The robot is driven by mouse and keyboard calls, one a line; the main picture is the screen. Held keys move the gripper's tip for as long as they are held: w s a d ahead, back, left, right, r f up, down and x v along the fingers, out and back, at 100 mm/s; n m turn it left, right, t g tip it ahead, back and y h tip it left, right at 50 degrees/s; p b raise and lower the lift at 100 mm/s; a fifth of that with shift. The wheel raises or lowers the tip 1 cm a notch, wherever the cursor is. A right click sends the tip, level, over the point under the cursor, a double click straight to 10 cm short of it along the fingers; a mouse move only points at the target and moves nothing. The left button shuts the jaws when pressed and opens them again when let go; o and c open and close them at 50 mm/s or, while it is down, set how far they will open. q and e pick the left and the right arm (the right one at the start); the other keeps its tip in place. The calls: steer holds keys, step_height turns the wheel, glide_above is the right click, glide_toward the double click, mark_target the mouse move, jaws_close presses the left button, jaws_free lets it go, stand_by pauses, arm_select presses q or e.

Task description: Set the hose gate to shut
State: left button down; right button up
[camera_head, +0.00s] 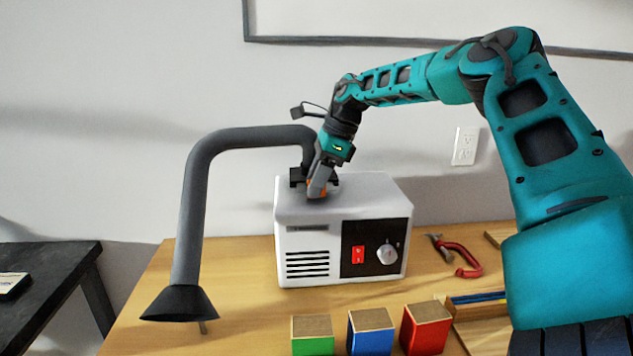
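A white fume extractor box (345,209) stands on the wooden table. A thick grey hose (197,190) rises at its left, bends over and comes down to the top of the box, with a black funnel (180,303) at its free end. A black fitting (297,177), apparently the hose gate, sits at the hose's foot on the box top. My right gripper (318,189) points down at this fitting, with a bit of orange between or beside its fingers. The gripper hides much of the fitting, so the gate's position and any grip are unclear. My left gripper is out of view.
The box front has a red switch (358,255) and a round knob (386,254). Green (312,336), blue (371,333) and red (426,329) blocks stand along the front. A red-handled tool (466,259) lies at right. A dark table (45,285) stands at left.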

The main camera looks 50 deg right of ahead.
steer(key=shift+s, duration=0.1)
steer(key=p+v, duration=0.1)
steer(key=v, duration=1.2)
stand_by(0.4)
